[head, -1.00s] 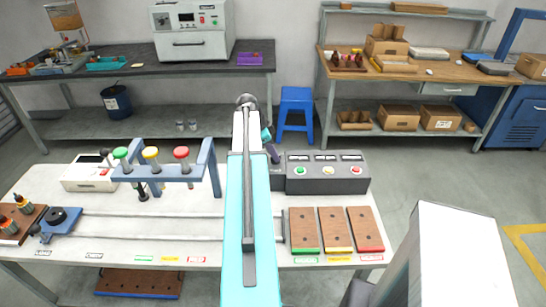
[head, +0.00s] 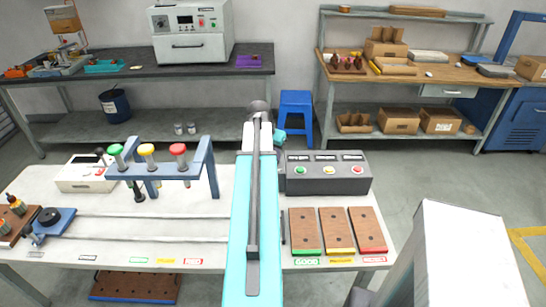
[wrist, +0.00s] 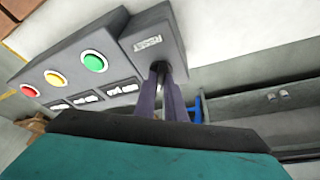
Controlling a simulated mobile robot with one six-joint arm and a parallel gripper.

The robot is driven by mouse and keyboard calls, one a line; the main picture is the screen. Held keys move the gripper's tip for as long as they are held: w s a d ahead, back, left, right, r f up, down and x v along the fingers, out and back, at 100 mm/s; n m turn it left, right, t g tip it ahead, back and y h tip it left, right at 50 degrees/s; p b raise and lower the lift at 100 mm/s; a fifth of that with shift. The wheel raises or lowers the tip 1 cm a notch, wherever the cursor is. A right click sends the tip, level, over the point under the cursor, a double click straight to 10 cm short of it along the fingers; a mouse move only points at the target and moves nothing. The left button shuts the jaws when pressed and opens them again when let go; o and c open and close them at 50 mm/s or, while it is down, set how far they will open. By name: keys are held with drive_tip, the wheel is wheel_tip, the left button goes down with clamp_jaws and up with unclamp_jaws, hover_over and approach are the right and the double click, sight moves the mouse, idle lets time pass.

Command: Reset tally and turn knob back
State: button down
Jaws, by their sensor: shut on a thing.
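A dark grey control box (head: 326,173) with green, yellow and red buttons and several small labels stands on the white bench. In the wrist view the control box (wrist: 75,65) is close on the left. Beside it is a smaller grey block (wrist: 150,38) with one label and a dark knob-like part (wrist: 157,70) on its face. My gripper (wrist: 166,84) is at that part, its dark purple fingers close together on the knob, which they mostly hide. In the head view my arm hides the small block and most of the gripper.
A blue-grey frame (head: 165,169) with green, yellow and red-topped plungers stands left of my arm. Three brown boards (head: 337,231) with green, yellow and red edges lie in front of the control box. Two rails run along the bench.

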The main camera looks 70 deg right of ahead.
drive_tip(key=shift+s+f+n+t, duration=0.15)
drive_tip(key=shift+n+t, duration=0.25)
drive_tip(key=shift+n, duration=0.65)
drive_tip(key=shift+s+r+n+t, duration=0.15)
drive_tip(key=shift+n+t, duration=0.25)
drive_tip(key=shift+n, duration=0.6)
drive_tip(key=shift+s+f+n+t, duration=0.15)
drive_tip(key=shift+s+n+t, duration=0.2)
drive_tip(key=shift+n, duration=0.7)
drive_tip(key=shift+w, duration=0.15)
drive_tip(key=c, duration=1.8)
unclamp_jaws()
drive_tip(key=shift+y, duration=0.3)
drive_tip(key=shift+w, duration=0.1)
drive_tip(key=shift+r, duration=0.2)
drive_tip(key=shift+a+r+b, duration=0.25)
drive_tip(key=shift+r+b, duration=0.1)
drive_tip(key=shift+r, duration=0.3)
drive_tip(key=shift+s+b+v, duration=0.2)
drive_tip(key=shift+b+v, duration=0.9)
drive_tip(key=shift+v, duration=5)
